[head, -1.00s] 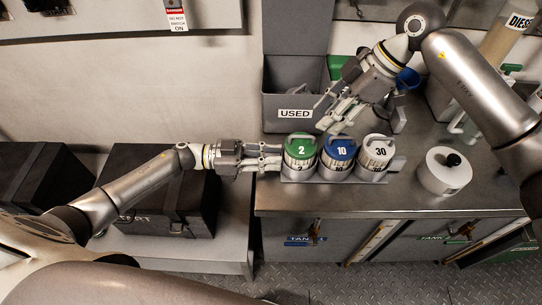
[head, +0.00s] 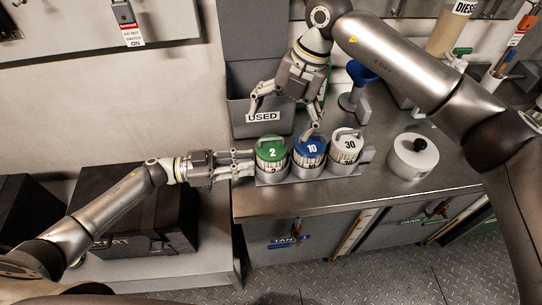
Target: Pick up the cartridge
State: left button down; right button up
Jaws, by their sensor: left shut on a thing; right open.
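Three cartridges stand upright in a grey holder (head: 308,174) on the metal counter: green "2" (head: 271,151), blue "10" (head: 309,150) and white "30" (head: 347,147). Each has a handle on top. My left gripper (head: 244,165) is at the holder's left end beside the green cartridge, shut on what looks like the holder's end; the exact contact is hard to see. My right gripper (head: 283,118) is open and empty, its fingers spread wide and pointing down above and behind the cartridges. One fingertip is close to the blue cartridge's top; I cannot tell if they touch.
A grey bin marked "USED" (head: 240,124) stands behind the holder, partly behind my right gripper. A white round pot with a black knob (head: 411,157) is to the right. A blue funnel (head: 358,76) stands further back. Black cases (head: 137,212) are at the left.

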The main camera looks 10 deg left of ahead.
aim_at(269, 140)
jog(key=n, duration=0.3)
jog(key=a+n+h, duration=0.1)
jog(key=n, duration=0.2)
jog(key=shift+s+a, duration=0.1)
jog(key=shift+s, duration=0.1)
jog(key=n, duration=0.3)
jog(key=shift+s+a+n+t+h, duration=0.15)
jog(key=shift+a+n+t+h, duration=0.15)
jog(key=shift+n+h, duration=0.1)
jog(key=n, duration=0.3)
jog(key=shift+a+n+h, duration=0.25)
jog(key=shift+n+h, duration=0.05)
pick_arm(q)
jog(key=shift+f, duration=0.1)
pick_arm(e)
jog(key=n, duration=0.4)
jog(key=shift+s+a+t+h, duration=0.15)
jog(key=shift+a+t+h, duration=0.1)
jog(key=shift+t+h, duration=0.15)
jog(key=shift+f, duration=0.3)
jog(key=shift+n, duration=0.3)
notch_tip(269, 140, down, 6)
jog(key=f, duration=0.5)
jog(key=shift+w+d+f, duration=0.3)
jog(key=shift+d, duration=0.05)
jog(key=c, duration=1.2)
